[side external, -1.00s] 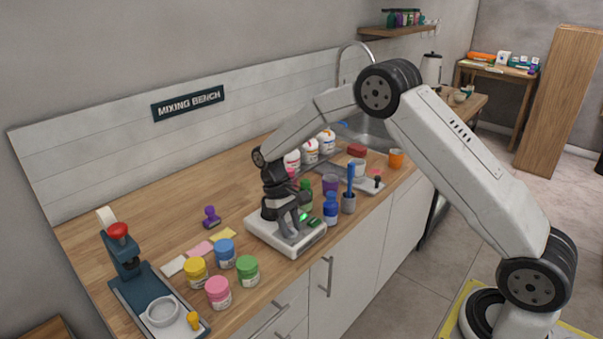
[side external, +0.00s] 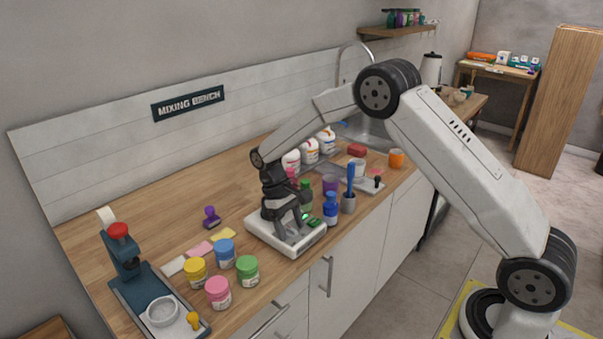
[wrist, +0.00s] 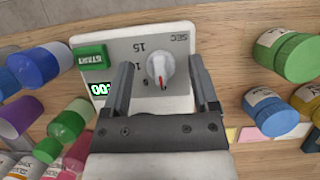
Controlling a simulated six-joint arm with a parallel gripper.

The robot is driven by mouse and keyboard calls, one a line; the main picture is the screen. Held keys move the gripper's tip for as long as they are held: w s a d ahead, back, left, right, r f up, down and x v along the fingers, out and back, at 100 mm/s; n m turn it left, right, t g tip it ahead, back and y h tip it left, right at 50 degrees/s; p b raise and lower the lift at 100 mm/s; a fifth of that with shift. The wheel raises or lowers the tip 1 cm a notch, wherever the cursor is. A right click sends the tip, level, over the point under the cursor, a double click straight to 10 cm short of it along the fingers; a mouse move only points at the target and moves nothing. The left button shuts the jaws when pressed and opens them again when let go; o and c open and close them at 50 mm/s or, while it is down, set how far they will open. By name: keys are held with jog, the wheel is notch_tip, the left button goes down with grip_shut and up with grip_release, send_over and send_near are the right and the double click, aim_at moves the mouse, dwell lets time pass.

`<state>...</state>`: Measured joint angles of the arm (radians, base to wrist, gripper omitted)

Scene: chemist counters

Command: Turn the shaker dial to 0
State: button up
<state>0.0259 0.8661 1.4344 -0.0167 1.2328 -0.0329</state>
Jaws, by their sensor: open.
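The shaker is a white box (side external: 255,232) on the wooden bench, under my gripper in the side view. Its grey control face (wrist: 180,45) fills the middle of the wrist view, upside down. The dial (wrist: 166,62) is a pale round knob with a red pointer mark directed down in the picture. A 15 and smaller numbers lie to its left; the exact reading is unclear. My gripper (wrist: 161,61) is open, one finger on each side of the dial, with gaps visible. A green START button (wrist: 90,57) and a partly hidden lit display (wrist: 101,88) lie left.
Blue bottle (side external: 330,208) and a grey cup with a blue tool (side external: 348,203) stand close right of the shaker. Capped jars, including a green one (side external: 247,270), stand left at the front. Bare wood (side external: 150,215) lies further left.

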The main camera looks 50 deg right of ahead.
jog(key=shift+r, duration=0.15)
jog(key=v, duration=0.7)
jog(key=shift+w+r, duration=0.2)
jog(key=shift+r, duration=0.05)
jog(key=shift+s, duration=0.1)
jog(key=s+a+f+t, duration=0.1)
jog(key=s+t, duration=0.6)
jog(key=s, duration=1.4)
jog(key=shift+s+a, duration=0.2)
jog(key=shift+a, duration=0.05)
jog(key=shift+f, duration=0.1)
dwell(0.6)
